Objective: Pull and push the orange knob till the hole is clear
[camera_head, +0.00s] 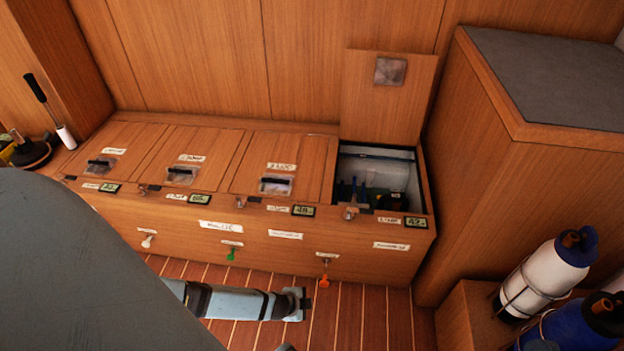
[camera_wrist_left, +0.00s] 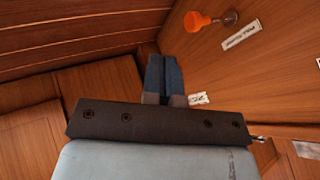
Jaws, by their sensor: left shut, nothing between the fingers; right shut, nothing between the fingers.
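The orange knob (camera_head: 323,281) is low on the front of the wooden bench, under a small label. In the left wrist view the orange knob (camera_wrist_left: 200,21) stands out from the wooden panel on a short metal stem. I cannot make out the hole.
A green knob (camera_head: 231,254) and a white knob (camera_head: 147,241) are farther left on the bench. One locker lid (camera_head: 385,110) stands open over a bin (camera_head: 378,170). Bottles (camera_head: 540,280) stand at the right. The plank floor (camera_head: 375,320) right of the gripper is clear.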

